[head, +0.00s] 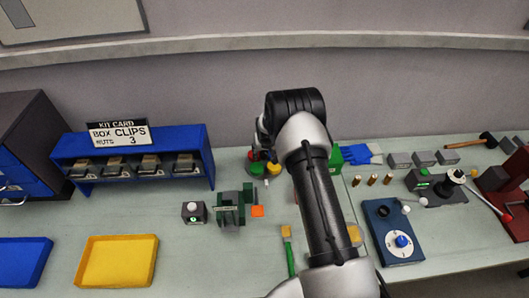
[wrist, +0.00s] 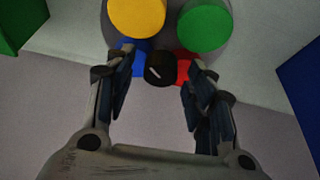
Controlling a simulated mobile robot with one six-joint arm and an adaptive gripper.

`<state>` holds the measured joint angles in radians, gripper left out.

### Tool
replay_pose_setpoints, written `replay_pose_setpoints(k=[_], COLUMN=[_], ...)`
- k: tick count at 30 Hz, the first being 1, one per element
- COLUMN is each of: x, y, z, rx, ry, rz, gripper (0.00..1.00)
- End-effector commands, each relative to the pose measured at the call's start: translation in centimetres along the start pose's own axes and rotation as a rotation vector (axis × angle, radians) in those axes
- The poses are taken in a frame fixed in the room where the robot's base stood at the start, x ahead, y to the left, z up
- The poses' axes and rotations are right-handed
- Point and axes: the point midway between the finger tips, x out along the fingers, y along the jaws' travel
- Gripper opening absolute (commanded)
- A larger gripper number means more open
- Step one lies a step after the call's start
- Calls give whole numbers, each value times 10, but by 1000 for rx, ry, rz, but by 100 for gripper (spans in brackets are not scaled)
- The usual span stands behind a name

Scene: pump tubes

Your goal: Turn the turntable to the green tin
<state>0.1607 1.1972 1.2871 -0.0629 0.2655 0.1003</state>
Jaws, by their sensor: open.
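The turntable (wrist: 172,24) is a grey disc with coloured tins and a black knob (wrist: 159,68) with a white mark. In the wrist view, the green tin (wrist: 205,26) is at upper right and the yellow tin (wrist: 136,14) at upper left. A blue tin (wrist: 133,55) and a red tin (wrist: 183,70) show partly behind my fingers. My gripper (wrist: 158,60) is open, with one finger on each side of the knob; contact cannot be told. In the head view, the green tin (head: 257,169) shows left of my arm, which hides part of the turntable.
A blue shelf of bins (head: 190,135) and a yellow tray (head: 118,262) stand left on the bench. A dark green fixture (head: 232,210) and an orange block (head: 257,211) lie in front of the turntable. A blue dial box (head: 395,230) and brass pieces (head: 373,180) are right of my arm.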

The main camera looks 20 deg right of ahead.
Motion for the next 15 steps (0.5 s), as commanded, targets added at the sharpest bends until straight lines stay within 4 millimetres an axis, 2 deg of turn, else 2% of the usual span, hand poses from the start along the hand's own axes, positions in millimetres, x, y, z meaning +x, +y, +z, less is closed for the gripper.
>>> replay_pose_setpoints(k=[6,15], x=[0,0], y=[0,0], z=[0,0], rx=[0,0], ry=[0,0], rz=[0,0], gripper=[50,30])
